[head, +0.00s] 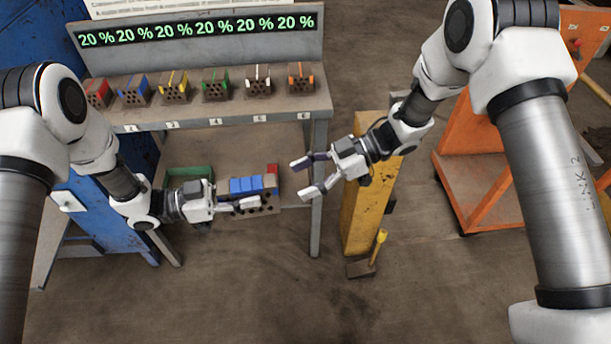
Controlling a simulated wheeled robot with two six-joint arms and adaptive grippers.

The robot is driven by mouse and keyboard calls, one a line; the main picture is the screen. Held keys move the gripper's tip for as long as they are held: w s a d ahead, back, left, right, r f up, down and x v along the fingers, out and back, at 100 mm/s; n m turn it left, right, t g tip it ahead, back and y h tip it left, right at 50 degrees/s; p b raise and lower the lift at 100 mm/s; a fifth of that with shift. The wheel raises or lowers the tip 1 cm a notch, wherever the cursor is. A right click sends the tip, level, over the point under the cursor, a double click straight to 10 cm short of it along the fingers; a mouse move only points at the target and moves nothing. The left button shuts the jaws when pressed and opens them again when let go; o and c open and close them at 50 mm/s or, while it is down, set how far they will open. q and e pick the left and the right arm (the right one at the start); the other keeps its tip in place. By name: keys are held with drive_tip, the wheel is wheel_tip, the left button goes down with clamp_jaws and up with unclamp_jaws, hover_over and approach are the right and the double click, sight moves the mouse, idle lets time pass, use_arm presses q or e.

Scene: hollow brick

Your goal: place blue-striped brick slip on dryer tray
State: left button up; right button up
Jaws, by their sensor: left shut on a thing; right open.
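My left gripper (250,203) is low on the left, at the front of the lower shelf. It is shut on a brown holed brick piece (264,209), which its fingers partly cover. Blue blocks (246,185) show directly behind and above this piece; I cannot tell whether they are part of it. A blue-striped brick (134,97) sits on the upper shelf (230,114), second from the left. My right gripper (312,178) is open and empty, to the right of the lower shelf and in front of a yellow post. I cannot make out which surface is the dryer tray.
Other holed bricks with red (98,94), yellow, green, white and orange marks stand along the upper shelf. A green bin (188,173) and a red block (272,169) are on the lower shelf. The yellow post (364,215) and orange cart (470,165) stand right.

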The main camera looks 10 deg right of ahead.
drive_tip(key=x, duration=1.2)
drive_tip(key=shift+f, duration=0.1)
drive_tip(key=shift+d, duration=0.1)
drive_tip(key=c, duration=1.2)
use_arm(q)
drive_tip(key=o, duration=1.2)
use_arm(e)
drive_tip(key=shift+c, duration=0.2)
